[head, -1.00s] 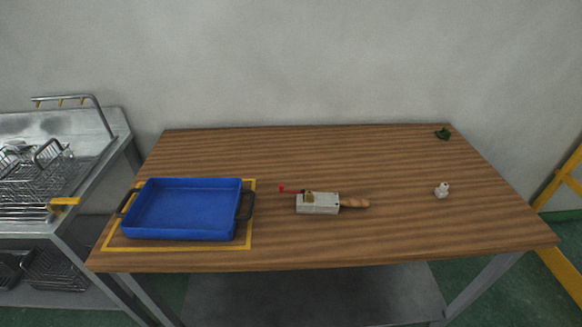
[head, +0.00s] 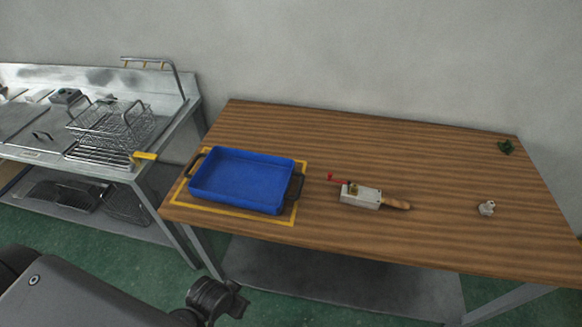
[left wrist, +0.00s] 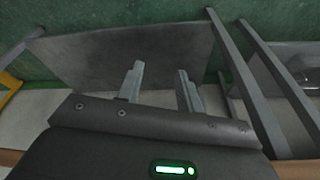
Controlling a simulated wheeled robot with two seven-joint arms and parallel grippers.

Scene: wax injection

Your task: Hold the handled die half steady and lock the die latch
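The die (head: 360,195) is a small light grey block lying on the wooden table, with a wooden handle (head: 397,204) pointing right. A latch with a red-tipped lever (head: 337,179) and a brass-coloured part sits at its left end. My left gripper (left wrist: 160,85) shows in the left wrist view with its two fingers apart and nothing between them. It is well away from the die, which is not in that view. In the head view my left arm enters at the bottom left, below the table. My right gripper is in neither view.
A blue tray (head: 243,178) with dark handles sits inside a yellow outline left of the die. A small whitish piece (head: 487,208) and a green item (head: 505,147) lie to the right. A metal bench (head: 95,150) with wire baskets stands left. The wooden table (head: 370,140) is clear behind the die.

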